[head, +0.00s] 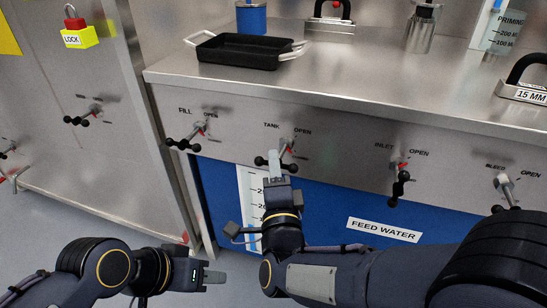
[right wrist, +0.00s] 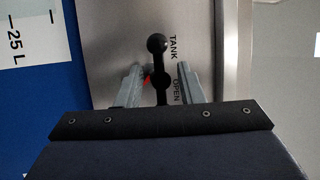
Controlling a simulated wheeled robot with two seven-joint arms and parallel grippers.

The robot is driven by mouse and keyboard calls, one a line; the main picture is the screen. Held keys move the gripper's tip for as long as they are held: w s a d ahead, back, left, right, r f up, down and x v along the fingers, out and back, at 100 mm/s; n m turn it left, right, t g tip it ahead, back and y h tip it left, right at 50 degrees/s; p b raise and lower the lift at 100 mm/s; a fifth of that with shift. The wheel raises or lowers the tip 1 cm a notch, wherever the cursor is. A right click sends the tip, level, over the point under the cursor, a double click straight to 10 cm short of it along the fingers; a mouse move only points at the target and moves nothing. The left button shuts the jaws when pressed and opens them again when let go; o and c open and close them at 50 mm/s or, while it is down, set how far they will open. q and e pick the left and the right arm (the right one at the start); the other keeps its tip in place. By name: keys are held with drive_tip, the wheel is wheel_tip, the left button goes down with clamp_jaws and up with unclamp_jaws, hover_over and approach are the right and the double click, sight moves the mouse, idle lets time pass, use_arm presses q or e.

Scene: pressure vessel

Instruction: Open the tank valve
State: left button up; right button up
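The tank valve's black bar handle (head: 261,161) with ball ends lies roughly level below the TANK and OPEN labels on the steel panel, on a silver stem with a red mark. My right gripper (head: 276,156) is at this handle and hides its middle in the head view. In the right wrist view, the handle (right wrist: 157,43) runs between the two spread fingers (right wrist: 161,72), with a gap visible on its right; contact on the left is unclear. My left gripper (head: 212,277) is low, left of the right one, away from the panel; its finger gap cannot be seen.
The fill valve (head: 184,143) is left of the tank valve; the inlet valve (head: 399,181) and bleed valve (head: 504,187) are right of it. A blue feed water tank (head: 338,203) is below. A black tray (head: 244,52) stands on the steel counter (head: 360,73) above.

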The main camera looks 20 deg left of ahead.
sight(280, 156)
drive_tip(key=x, duration=0.3)
drive_tip(key=shift+w, duration=0.1)
drive_tip(key=shift+c, duration=0.2)
clamp_jaws()
drive_tip(key=shift+r, duration=0.1)
